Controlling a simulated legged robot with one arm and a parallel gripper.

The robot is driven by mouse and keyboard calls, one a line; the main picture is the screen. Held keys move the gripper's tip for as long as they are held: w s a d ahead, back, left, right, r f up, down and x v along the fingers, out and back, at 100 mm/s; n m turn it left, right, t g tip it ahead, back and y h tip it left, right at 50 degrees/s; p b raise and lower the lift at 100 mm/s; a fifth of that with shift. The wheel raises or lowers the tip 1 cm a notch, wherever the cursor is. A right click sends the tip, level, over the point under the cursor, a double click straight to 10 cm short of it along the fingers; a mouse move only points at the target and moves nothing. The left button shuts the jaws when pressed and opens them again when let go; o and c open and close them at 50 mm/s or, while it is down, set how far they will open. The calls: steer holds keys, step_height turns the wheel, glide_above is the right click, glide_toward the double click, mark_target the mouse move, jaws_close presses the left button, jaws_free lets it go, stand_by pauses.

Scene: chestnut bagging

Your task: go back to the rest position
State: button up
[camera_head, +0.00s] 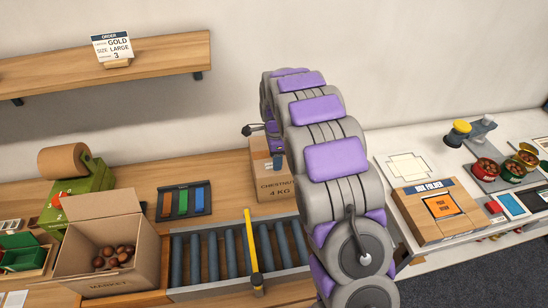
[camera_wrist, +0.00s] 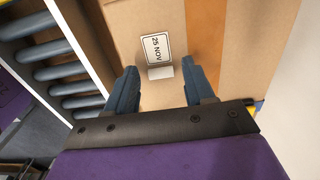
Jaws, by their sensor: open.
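My gripper (camera_wrist: 163,78) is open in the wrist view, with its two blue-grey fingers apart and pointing at a cardboard surface. A white label (camera_wrist: 158,47) reading "25 NOV" is on that surface, just beyond the fingertips, with a small pale piece below it. I cannot tell whether the fingers touch the cardboard. In the head view my arm reaches toward a cardboard box (camera_head: 277,190) printed "CHESTNUT 4 KG", which is partly hidden behind it. The gripper is mostly hidden there by my arm.
A roller conveyor (camera_head: 212,256) with a yellow bar (camera_head: 252,252) lies in front. An open carton of chestnuts (camera_head: 94,262) stands at left. A box folder (camera_head: 438,206) is on the white counter at right. A wall shelf (camera_head: 160,57) holds an order card (camera_head: 112,46).

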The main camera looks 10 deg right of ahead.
steer(key=shift+r, duration=0.35)
steer(key=shift+a+r+p, duration=0.55)
steer(key=shift+a+r, duration=0.2)
steer(key=shift+r, duration=0.15)
steer(key=shift+d+r+p, duration=0.25)
steer(key=shift+d+r, duration=0.05)
steer(key=shift+r, duration=0.25)
steer(key=shift+d+r+p, duration=0.25)
steer(key=shift+r, duration=0.3)
steer(key=shift+a+r+p, duration=0.2)
steer(key=shift+r+p, duration=0.05)
steer(key=shift+r, duration=0.25)
steer(key=shift+a+r+p, duration=0.2)
steer(key=shift+r, duration=0.25)
steer(key=shift+d, duration=0.3)
steer(key=shift+r, duration=0.1)
